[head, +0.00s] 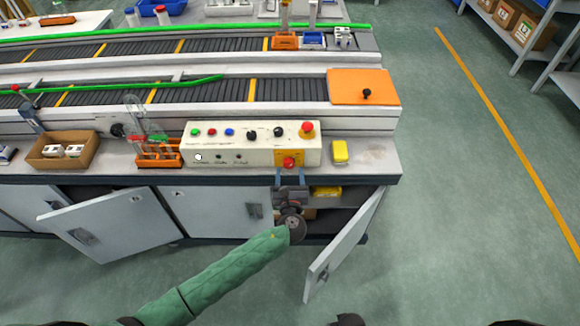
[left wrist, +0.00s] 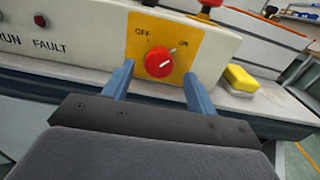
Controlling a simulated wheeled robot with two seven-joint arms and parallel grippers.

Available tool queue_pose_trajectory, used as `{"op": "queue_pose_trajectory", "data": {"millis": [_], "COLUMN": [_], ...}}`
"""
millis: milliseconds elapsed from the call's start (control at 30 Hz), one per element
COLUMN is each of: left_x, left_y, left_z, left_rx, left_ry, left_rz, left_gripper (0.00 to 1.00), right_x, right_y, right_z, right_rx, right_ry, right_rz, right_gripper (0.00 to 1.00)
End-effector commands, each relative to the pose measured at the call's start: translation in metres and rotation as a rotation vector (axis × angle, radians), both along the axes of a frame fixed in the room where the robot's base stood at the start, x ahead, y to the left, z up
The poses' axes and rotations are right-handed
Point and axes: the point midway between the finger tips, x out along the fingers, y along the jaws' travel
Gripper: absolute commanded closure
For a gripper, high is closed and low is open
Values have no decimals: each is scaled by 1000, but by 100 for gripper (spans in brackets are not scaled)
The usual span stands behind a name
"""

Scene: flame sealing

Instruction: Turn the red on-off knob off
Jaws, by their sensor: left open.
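The red on-off knob (head: 289,162) sits on a yellow plate at the lower right of the white control box (head: 230,153). In the left wrist view the knob (left wrist: 159,63) shows OFF at its upper left and ON at its right; its white mark points up and right, toward ON. My left gripper (head: 290,181) is open just in front of the knob. In the left wrist view its two blue fingers (left wrist: 157,82) stand on either side of the knob, apart from it. My right gripper is not in view.
A red emergency button (head: 307,128) tops the box's right end. A yellow block (head: 340,151) lies right of it. An orange rack (head: 158,152) and a cardboard box (head: 63,150) stand left. Cabinet doors below hang open, including one (head: 345,243) right of my left arm.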

Motion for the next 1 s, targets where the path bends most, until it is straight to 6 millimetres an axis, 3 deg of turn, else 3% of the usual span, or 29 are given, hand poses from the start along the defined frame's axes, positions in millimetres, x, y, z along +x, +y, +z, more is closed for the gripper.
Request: {"op": "queue_pose_trajectory", "data": {"millis": [233,567,600,833,1000], "left_x": [23,27,27,27,27], "left_y": [1,1,1,1,1], "left_z": [0,-1,-1,-1,-2], "left_rx": [0,-2,-2,-2,-8], "left_ry": [2,2,2,2,3], "left_rz": [1,1,1,1,1], "left_gripper": [42,42,44,87,87], "right_x": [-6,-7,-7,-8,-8], "right_y": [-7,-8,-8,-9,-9], "right_z": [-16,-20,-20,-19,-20], "right_rx": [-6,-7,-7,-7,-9], "right_ry": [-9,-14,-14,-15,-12], "right_rz": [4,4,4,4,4], "right_gripper": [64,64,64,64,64]}}
